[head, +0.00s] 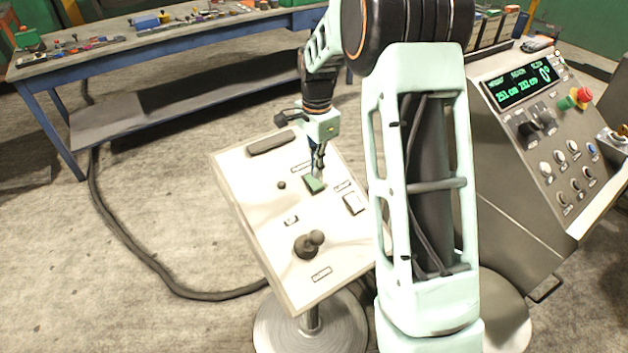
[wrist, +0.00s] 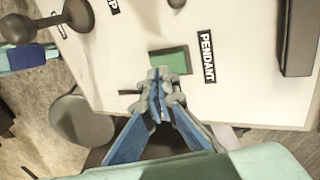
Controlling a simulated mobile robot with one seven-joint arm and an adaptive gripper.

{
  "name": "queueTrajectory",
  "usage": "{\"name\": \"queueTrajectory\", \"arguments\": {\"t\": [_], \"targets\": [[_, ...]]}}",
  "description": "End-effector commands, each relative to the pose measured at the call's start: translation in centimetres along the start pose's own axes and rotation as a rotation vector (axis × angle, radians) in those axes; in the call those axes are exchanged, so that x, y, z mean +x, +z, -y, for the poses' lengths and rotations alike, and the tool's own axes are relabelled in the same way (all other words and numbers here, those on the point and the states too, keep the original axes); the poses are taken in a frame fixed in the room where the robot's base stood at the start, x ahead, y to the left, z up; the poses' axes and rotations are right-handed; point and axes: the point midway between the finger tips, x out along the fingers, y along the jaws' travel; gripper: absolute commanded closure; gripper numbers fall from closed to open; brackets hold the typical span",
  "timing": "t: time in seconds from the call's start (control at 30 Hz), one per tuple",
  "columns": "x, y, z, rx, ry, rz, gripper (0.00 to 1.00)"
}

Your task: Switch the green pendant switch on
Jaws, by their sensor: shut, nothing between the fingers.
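The green pendant switch (head: 315,184) is a small green rocker on a tilted white control panel (head: 262,222). It also shows in the wrist view (wrist: 172,60), beside a black label reading PENDANT (wrist: 207,57). My gripper (head: 319,172) is shut and empty, with its tips at the green switch in the head view. In the wrist view the shut fingertips (wrist: 160,76) sit just below the switch and cover its lower left edge. I cannot tell whether they touch it, nor which way the rocker is tipped.
The panel also carries a white rocker (head: 353,203), a black joystick (head: 308,245) and a dark bar (head: 271,142). A grey console (head: 530,150) with a green display and knobs stands at the right. A blue workbench (head: 180,40) with tools stands behind. A cable (head: 130,247) lies on the floor.

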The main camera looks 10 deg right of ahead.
Motion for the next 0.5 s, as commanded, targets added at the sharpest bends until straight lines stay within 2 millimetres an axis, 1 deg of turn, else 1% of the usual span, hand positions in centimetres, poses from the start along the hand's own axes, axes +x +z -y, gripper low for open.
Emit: {"name": "queueTrajectory", "arguments": {"t": [0.5], "targets": [[0.58,0.0,-0.01,0.0,0.0,0.0,1.0]]}}
